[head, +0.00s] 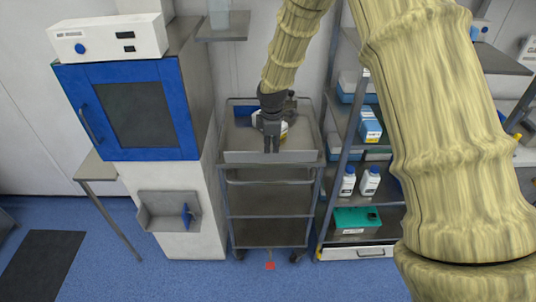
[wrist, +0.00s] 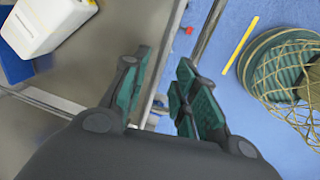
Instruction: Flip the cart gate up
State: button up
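The grey cart (head: 268,190) stands between the blue-doored cabinet and the shelf rack. Its gate (head: 240,157) is the light grey strip along the front of the top tray; I cannot tell its exact angle. My gripper (head: 271,150) points down at the middle of this front edge. In the wrist view my gripper (wrist: 160,90) is open, with its two fingers apart on either side of a thin metal edge (wrist: 165,65). I cannot tell whether either finger touches it. Nothing is held. My gripper hides the middle of the gate in the head view.
A white container (wrist: 45,22) sits in the cart's tray behind my gripper. The blue-doored cabinet (head: 125,110) is close on the left. The rack (head: 345,210) with bottles and boxes is close on the right. Blue floor (head: 190,280) is clear in front.

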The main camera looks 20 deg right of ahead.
aim_at(271, 155)
jog(key=shift+w+d+f+p, duration=0.1)
jog(key=shift+w+f+p, duration=0.2)
jog(key=shift+f, duration=0.9)
jog(key=shift+w+f+p, duration=0.1)
jog(key=shift+f+p, duration=0.25)
jog(key=shift+f, duration=0.8)
jog(key=shift+w+d+f+p, duration=0.1)
jog(key=shift+w+f+p, duration=0.2)
jog(key=shift+f, duration=0.9)
jog(key=shift+s, duration=0.1)
jog(key=shift+c, duration=0.2)
